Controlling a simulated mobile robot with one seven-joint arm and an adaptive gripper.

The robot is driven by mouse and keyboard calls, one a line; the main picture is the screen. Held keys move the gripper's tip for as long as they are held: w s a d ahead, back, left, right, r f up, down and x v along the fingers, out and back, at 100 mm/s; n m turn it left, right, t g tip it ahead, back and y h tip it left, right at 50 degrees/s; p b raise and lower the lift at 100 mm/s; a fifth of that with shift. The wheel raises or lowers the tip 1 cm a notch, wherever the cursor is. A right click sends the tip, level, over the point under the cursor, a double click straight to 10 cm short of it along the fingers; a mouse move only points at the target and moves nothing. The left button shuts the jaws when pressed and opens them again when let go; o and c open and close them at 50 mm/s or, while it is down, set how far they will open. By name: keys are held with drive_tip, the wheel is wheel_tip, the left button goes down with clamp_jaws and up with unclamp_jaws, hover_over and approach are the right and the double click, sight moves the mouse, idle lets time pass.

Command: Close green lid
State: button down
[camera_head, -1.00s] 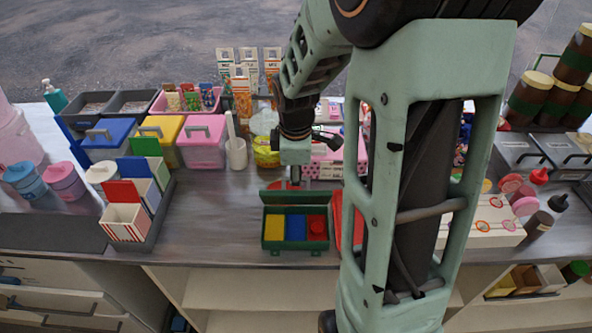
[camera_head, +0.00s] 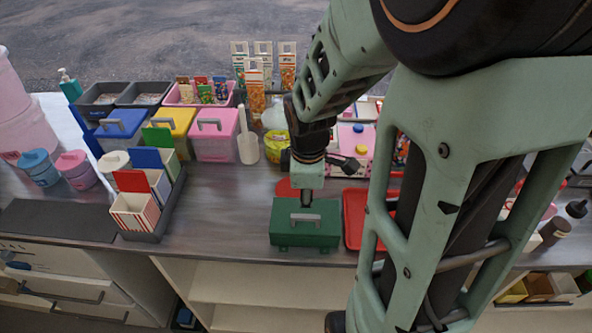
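The green box (camera_head: 290,240) stands near the front edge of the counter. Its green lid (camera_head: 287,212) lies down over the top, and the inside is hidden. A grey handle (camera_head: 305,218) shows on the box. My gripper (camera_head: 306,203) points down at the back part of the lid, very close to it. I cannot tell whether it touches the lid. Its fingers are small and dark here, so I cannot tell whether they are open or shut. I see nothing held in it.
A red tray (camera_head: 354,220) lies right of the box, partly behind my arm. A red round thing (camera_head: 287,187) lies behind the box. Striped paper boxes (camera_head: 134,212) stand in a holder at left. Lidded tubs (camera_head: 215,147) line the back. The counter left of the box is clear.

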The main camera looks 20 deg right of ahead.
sight(306, 218)
drive_tip(key=shift+s+a+f+b, duration=0.25)
drive_tip(key=shift+s+f, duration=0.1)
drive_tip(key=shift+s, duration=0.1)
drive_tip(key=shift+s+a+f+b, duration=0.15)
drive_tip(key=shift+s+f+b, duration=0.05)
drive_tip(key=shift+s+f, duration=0.2)
drive_tip(key=shift+s+a+f+b, duration=0.15)
drive_tip(key=shift+s+f+b, duration=0.3)
drive_tip(key=shift+f, duration=0.15)
drive_tip(key=shift+s+a+f+b, duration=0.15)
drive_tip(key=shift+s+f+b, duration=0.25)
drive_tip(key=shift+f, duration=0.15)
drive_tip(key=c, duration=2)
unclamp_jaws()
drive_tip(key=shift+o, duration=0.2)
drive_tip(key=shift+r, duration=0.1)
wheel_tip(306, 218, up, 13)
drive_tip(key=p, duration=1.2)
